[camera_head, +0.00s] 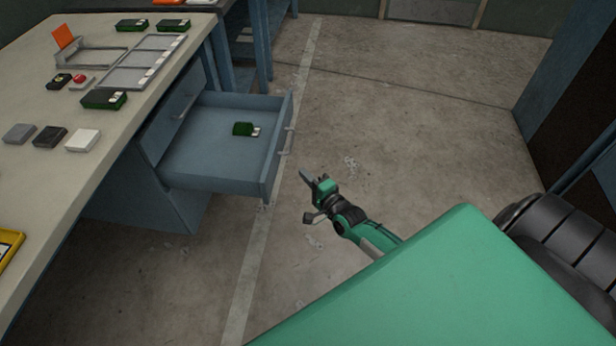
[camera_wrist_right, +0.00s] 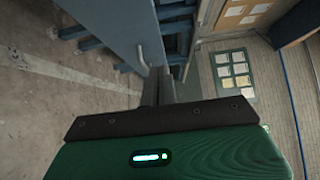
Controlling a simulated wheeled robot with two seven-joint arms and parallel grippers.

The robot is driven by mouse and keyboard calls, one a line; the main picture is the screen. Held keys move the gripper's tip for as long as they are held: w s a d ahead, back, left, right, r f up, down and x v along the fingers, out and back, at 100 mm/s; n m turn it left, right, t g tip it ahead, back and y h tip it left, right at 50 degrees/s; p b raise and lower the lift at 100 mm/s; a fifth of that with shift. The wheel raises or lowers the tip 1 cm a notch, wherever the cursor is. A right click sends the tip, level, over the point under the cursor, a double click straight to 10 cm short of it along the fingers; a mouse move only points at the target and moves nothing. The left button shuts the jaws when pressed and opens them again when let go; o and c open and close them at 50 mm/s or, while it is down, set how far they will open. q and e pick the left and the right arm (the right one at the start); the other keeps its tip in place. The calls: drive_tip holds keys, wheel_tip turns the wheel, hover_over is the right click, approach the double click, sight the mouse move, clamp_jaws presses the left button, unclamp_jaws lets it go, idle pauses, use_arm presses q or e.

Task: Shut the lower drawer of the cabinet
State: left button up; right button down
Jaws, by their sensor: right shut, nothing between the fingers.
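The cabinet (camera_head: 165,205) is blue-grey and stands under the workbench. Its lower drawer (camera_head: 205,180) is pulled far out, and a dark green item (camera_head: 243,129) with a pale end lies inside. The drawer's front carries a pale handle (camera_head: 286,141). The drawer above it (camera_head: 182,100) is shut. My right gripper (camera_head: 307,176) is shut and empty, just right of the drawer front and apart from it in the head view. In the right wrist view the gripper (camera_wrist_right: 158,88) points past a blue panel with a handle (camera_wrist_right: 142,57); contact cannot be told there. My left gripper is not in view.
The workbench top (camera_head: 60,190) holds several small green, grey and white boxes and a grey frame (camera_head: 135,62). Open concrete floor (camera_head: 400,140) lies beyond and right of the drawer. A dark blue structure (camera_head: 570,70) stands at the right.

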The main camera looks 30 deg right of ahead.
approach(274, 154)
drive_tip(key=w+d, duration=0.2)
drive_tip(key=w, duration=0.1)
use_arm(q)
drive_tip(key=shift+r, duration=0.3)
use_arm(e)
drive_tip(key=shift+w+a+r, duration=0.15)
drive_tip(key=shift+w+a, duration=0.45)
drive_tip(key=shift+a, duration=0.1)
drive_tip(key=shift+w+a+r, duration=0.15)
drive_tip(key=shift+w+a, duration=0.45)
drive_tip(key=shift+a, duration=0.15)
